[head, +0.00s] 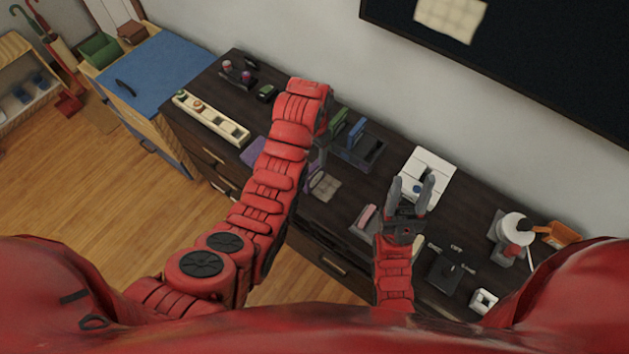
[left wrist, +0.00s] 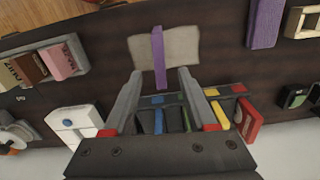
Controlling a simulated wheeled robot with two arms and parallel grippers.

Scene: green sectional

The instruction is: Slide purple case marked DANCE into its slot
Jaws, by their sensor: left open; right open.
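A thin purple case (left wrist: 158,57) stands on edge over a beige pad (left wrist: 185,50) in the left wrist view. I cannot read any lettering on it. My left gripper (left wrist: 160,76) is open, with the near end of the case between its fingertips and a gap on both sides. In the head view this gripper (head: 318,160) is partly hidden by my arm, above the pad (head: 326,188). The slotted rack (head: 358,152) holds blue and green cases; its slots show between and beside my fingers in the left wrist view. My right gripper (head: 412,186) is open and empty.
Another purple block (left wrist: 264,22) lies on the dark cabinet top. A holder with pink and brown lettered pieces (left wrist: 45,65) is at left in the left wrist view. A white box (head: 427,176) stands behind my right gripper. A cream tray (head: 211,118) lies farther left.

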